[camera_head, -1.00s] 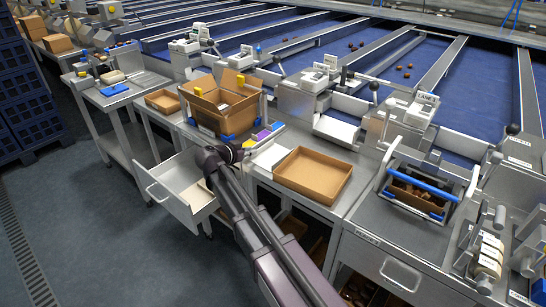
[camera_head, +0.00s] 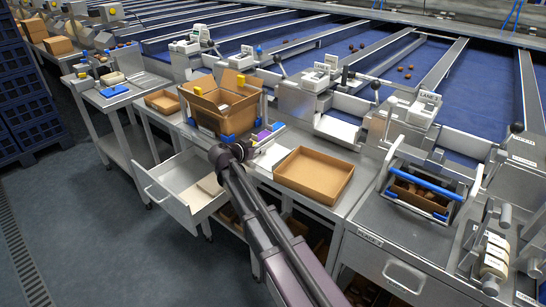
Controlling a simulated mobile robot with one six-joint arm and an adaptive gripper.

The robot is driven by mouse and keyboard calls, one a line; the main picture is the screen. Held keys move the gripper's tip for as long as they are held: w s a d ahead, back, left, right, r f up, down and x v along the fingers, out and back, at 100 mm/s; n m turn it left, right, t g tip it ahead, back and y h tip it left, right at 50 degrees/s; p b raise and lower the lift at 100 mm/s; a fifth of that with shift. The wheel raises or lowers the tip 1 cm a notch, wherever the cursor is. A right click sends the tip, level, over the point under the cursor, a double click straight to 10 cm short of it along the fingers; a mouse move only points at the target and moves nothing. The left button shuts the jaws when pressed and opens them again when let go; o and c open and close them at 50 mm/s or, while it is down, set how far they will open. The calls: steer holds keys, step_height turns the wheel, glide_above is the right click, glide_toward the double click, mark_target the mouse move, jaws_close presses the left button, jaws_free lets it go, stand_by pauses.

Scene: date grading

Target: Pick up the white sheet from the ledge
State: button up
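A white sheet (camera_head: 338,129) lies flat on the metal ledge at the foot of a lane chute, right of the open carton. Another pale, flat sheet-like surface (camera_head: 272,155) shows on the bench between my arm's end and the shallow cardboard tray. I cannot tell from this view which one the task names. My gripper (camera_head: 252,146) is small and dark at the end of my arm, over the bench's front edge, close to the pale surface and left of the ledge sheet. Its fingers are too small and partly hidden to show whether they are open or shut.
An open carton (camera_head: 222,104) stands behind my gripper. A shallow cardboard tray (camera_head: 314,158) is to its right. An open drawer (camera_head: 166,196) juts out at the left, below the bench. A blue-handled metal carrier (camera_head: 425,184) stands farther right.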

steer(key=shift+c, duration=0.2)
jaws_close()
steer(key=shift+r, duration=0.15)
step_height(320, 180, up, 3)
steer(key=p, duration=0.3)
steer(key=shift+r+p, duration=0.1)
steer(key=shift+p, duration=0.2)
steer(key=shift+s+a+r, duration=0.15)
steer(key=shift+s, duration=0.1)
steer(key=s+a+r+p, duration=0.1)
steer(key=s+a, duration=0.8)
steer(key=s, duration=0.3)
steer(key=shift+a, duration=0.2)
steer(key=shift+s+r, duration=0.1)
